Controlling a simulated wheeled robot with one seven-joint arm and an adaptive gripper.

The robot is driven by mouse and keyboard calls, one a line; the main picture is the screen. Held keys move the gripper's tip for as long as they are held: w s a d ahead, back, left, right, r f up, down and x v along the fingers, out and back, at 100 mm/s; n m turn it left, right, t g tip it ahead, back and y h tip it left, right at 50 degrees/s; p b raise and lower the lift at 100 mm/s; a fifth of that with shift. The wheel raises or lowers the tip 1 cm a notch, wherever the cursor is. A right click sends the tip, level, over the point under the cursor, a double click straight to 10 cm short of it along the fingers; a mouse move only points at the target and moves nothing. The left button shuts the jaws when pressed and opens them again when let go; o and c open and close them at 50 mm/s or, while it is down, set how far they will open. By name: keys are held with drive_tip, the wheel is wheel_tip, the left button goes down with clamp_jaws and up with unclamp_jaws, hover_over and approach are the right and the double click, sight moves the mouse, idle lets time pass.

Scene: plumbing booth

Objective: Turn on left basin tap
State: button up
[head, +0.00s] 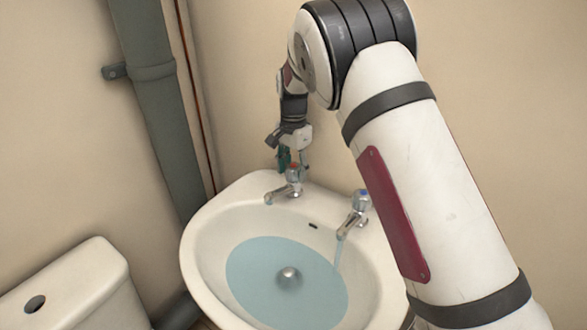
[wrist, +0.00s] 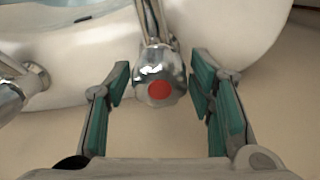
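The left basin tap (head: 287,187) is chrome with a red-marked top and stands on the back left rim of the white basin (head: 203,262). My gripper (head: 293,160) points down just above and behind this tap in the head view. In the wrist view, my gripper (wrist: 160,78) is open. Its green-padded fingers are on either side of the left tap's chrome head (wrist: 160,72) with its red dot, with a visible gap on each side. I see no clear stream from this tap's spout.
The right tap (head: 355,212), blue-marked, runs a thin stream into the water (head: 262,268) in the basin. It shows at the wrist view's left edge (wrist: 10,97). A grey pipe (head: 158,100) runs down the wall at left. A white cistern (head: 85,285) stands front left.

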drive_tip(key=c, duration=0.6)
drive_tip(key=n+b, duration=0.1)
drive_tip(key=n, duration=0.4)
drive_tip(key=shift+n+b, duration=0.3)
drive_tip(key=shift+n, duration=0.1)
drive_tip(key=n+b, duration=0.1)
drive_tip(key=n, duration=1)
drive_tip(key=shift+n+b, duration=0.35)
drive_tip(key=shift+n, duration=0.05)
drive_tip(key=n, duration=0.5)
drive_tip(key=shift+n, duration=0.4)
